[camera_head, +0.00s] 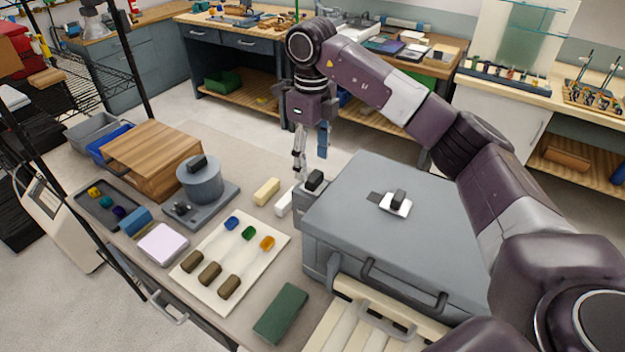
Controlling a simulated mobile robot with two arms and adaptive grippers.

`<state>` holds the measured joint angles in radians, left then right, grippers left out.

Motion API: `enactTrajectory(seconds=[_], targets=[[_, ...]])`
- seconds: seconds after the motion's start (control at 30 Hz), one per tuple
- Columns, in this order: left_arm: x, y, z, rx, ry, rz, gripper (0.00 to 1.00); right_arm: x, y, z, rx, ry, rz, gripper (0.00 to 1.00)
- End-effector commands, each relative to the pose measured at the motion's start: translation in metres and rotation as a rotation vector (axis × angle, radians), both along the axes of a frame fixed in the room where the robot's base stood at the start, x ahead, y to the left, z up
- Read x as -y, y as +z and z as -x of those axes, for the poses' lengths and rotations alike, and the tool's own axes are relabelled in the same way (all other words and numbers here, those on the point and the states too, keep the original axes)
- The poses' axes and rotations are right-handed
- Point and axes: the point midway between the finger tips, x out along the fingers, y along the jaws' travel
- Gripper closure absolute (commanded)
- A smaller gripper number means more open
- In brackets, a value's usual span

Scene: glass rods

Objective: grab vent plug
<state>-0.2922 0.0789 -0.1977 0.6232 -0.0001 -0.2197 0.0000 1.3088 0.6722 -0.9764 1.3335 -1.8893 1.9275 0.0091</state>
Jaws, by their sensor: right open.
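My right gripper (310,164) points down with its fingers apart and nothing between them. It is over the back left corner of the large grey case. Just below the fingers, a black plug-like knob (314,180) stands on a small grey block beside the case. Similar black knobs sit on a white plate (398,204) on the case lid and on top of the grey cylinder (199,187). I cannot tell for sure which one is the vent plug. My left gripper is not in view.
The large grey case (375,232) fills the right of the table. A wooden box (150,150) stands at back left. A cream block (266,191) and a white block (284,203) lie near the gripper.

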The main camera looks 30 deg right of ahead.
Motion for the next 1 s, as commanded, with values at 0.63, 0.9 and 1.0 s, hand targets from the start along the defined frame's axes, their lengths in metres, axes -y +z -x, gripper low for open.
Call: enactTrajectory(seconds=[0.63,0.9,1.0], targets=[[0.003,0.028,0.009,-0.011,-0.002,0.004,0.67,0.000,-0.048,0.007,0.000,-0.001,-0.001,0.42],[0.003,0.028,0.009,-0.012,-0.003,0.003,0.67,0.000,-0.047,0.007,0.001,-0.001,-0.001,0.72],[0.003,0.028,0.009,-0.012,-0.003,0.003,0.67,0.000,-0.047,0.007,0.001,-0.001,-0.001,0.83]])
